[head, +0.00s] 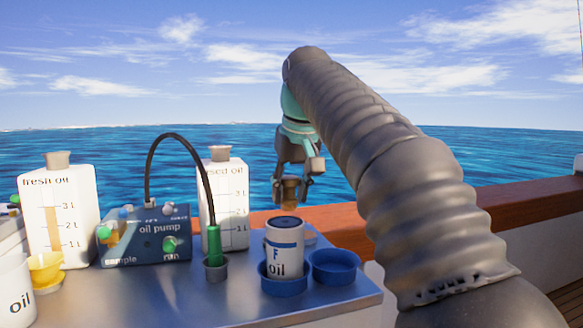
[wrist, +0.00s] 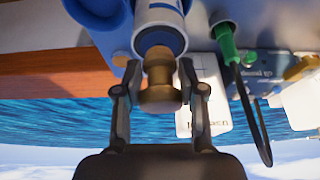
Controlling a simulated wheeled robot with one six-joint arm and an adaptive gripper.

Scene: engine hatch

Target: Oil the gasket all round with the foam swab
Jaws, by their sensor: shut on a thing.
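My gripper (head: 298,172) hangs fingers down above the bench, shut on a brown knob-like piece, which I take for the foam swab (head: 290,190). In the wrist view the swab (wrist: 160,85) sits between both fingers; I cannot make out its foam end. The white and blue oil filter (head: 284,248) stands upright in a blue holder, just below the swab in the head view. Its dark top (head: 286,220), where the gasket seems to be, shows there. In the wrist view the swab partly covers the filter (wrist: 160,20). I cannot tell whether they touch.
An empty blue cup (head: 335,268) stands right of the filter. To the left are a green-handled hose end (head: 214,245) in a grey cup, the oil pump (head: 150,237), the fresh oil bottle (head: 60,215) and a white oil cup (head: 17,295). A wooden rail (head: 510,208) runs behind.

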